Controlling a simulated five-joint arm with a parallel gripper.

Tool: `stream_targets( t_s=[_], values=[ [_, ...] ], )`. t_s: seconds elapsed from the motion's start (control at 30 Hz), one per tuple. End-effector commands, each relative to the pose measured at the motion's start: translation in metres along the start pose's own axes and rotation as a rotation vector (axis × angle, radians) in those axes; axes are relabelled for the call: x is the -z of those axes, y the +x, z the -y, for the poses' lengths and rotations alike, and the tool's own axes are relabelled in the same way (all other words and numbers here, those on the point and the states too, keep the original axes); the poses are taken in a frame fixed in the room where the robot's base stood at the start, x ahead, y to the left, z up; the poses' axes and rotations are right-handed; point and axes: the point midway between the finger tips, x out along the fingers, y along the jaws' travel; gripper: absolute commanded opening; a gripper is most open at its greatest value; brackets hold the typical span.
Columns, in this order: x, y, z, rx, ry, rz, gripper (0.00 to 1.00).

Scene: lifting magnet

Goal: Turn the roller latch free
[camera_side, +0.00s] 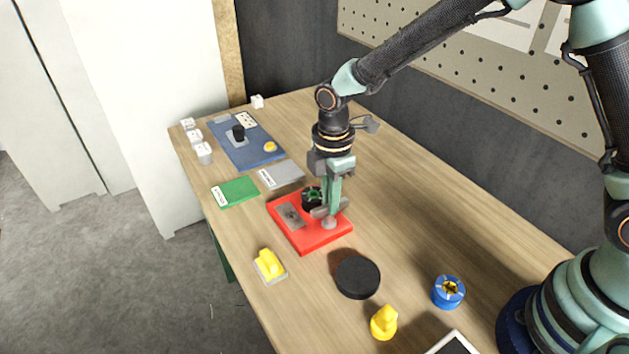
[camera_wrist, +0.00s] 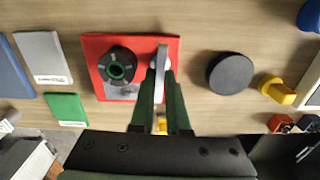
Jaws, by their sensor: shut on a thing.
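A red base (camera_side: 312,240) lies on the wooden table; it also shows in the wrist view (camera_wrist: 92,45). It carries a dark round knob with a green centre (camera_wrist: 117,66), a flat grey plate (camera_side: 290,216) and a grey latch lever (camera_wrist: 162,58) on a round pivot (camera_side: 329,223). My gripper (camera_side: 331,206) points down over the red base, beside the knob. In the wrist view its green fingers (camera_wrist: 158,84) are shut on the grey latch lever. The fingers hide part of the lever, and I cannot tell how far it is turned.
A black disc (camera_side: 357,277), a yellow knob (camera_side: 384,323) and a blue round part (camera_side: 448,292) lie on the near side. A yellow block on a grey base (camera_side: 269,266) sits near the left edge. Green (camera_side: 236,192), grey (camera_side: 281,175) and blue (camera_side: 237,154) plates lie beyond.

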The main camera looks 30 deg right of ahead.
Motion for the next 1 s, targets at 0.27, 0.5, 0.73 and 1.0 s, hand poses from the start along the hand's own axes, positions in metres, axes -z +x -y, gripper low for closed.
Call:
stream_targets(
  t_s=[0.27,0.5,0.73,1.0],
  values=[
    [0.001,-0.002,0.0,-0.001,-0.012,0.0,0.0],
    [0.001,-0.002,0.0,-0.001,-0.011,0.0,0.37],
    [0.0,-0.001,0.0,0.0,-0.01,0.0,0.44],
    [0.001,-0.014,-0.001,-0.004,-0.01,-0.002,0.44]
  ],
)
